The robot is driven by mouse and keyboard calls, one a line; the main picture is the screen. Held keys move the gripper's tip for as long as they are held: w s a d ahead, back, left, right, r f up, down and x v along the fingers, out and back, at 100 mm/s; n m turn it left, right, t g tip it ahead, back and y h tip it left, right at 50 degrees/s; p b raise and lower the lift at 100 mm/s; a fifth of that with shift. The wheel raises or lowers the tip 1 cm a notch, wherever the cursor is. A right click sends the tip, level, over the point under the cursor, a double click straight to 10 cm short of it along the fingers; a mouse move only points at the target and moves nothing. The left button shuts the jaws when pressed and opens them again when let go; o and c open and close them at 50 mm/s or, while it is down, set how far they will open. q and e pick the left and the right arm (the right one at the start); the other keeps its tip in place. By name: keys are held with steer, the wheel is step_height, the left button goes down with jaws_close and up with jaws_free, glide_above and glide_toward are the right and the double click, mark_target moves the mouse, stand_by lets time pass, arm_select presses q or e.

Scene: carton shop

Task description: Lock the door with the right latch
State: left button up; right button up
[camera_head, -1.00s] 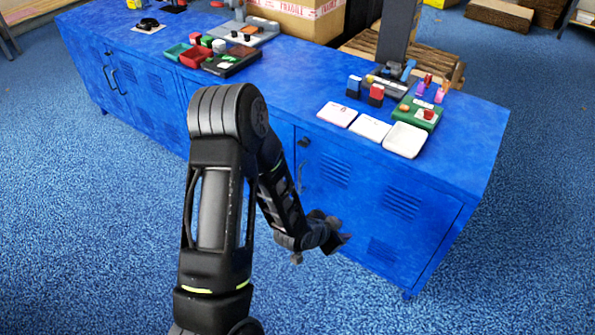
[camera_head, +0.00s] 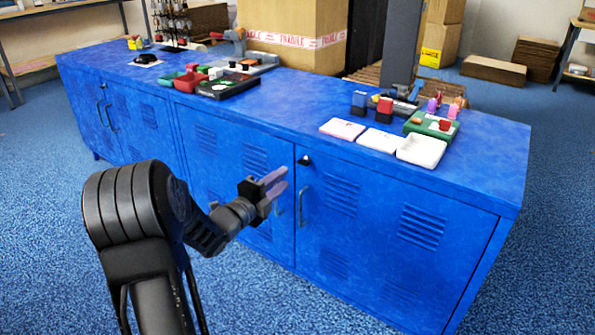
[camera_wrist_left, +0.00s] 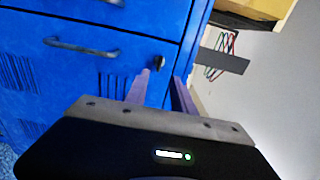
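The blue cabinet's right door (camera_head: 385,235) looks closed, flush with the front. A small black latch (camera_head: 305,160) sits at its upper left corner, above a dark handle (camera_head: 305,203). My left gripper (camera_head: 283,179) is open and empty, left of the latch and a little below it in the head view. In the left wrist view the latch (camera_wrist_left: 159,61) appears just beyond the two parted purple fingers (camera_wrist_left: 162,76). I cannot tell whether the fingers touch anything, but a gap to the latch shows. My right gripper is out of view.
The cabinet top (camera_head: 290,95) holds white trays (camera_head: 421,150), stamps, a green tray (camera_head: 432,125) and a black bin tray (camera_head: 228,87). A large carton (camera_head: 295,35) stands behind. The blue carpet in front is clear.

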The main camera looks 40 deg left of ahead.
mark_target(301, 165)
arm_select(q)
steer(key=shift+w, duration=0.15)
steer(key=w+b, duration=0.1)
steer(key=w, duration=0.5)
steer(key=shift+w+f, duration=0.15)
steer(key=shift+w, duration=0.1)
steer(key=shift+w+b, duration=0.3)
steer(key=shift+w, duration=0.25)
jaws_close()
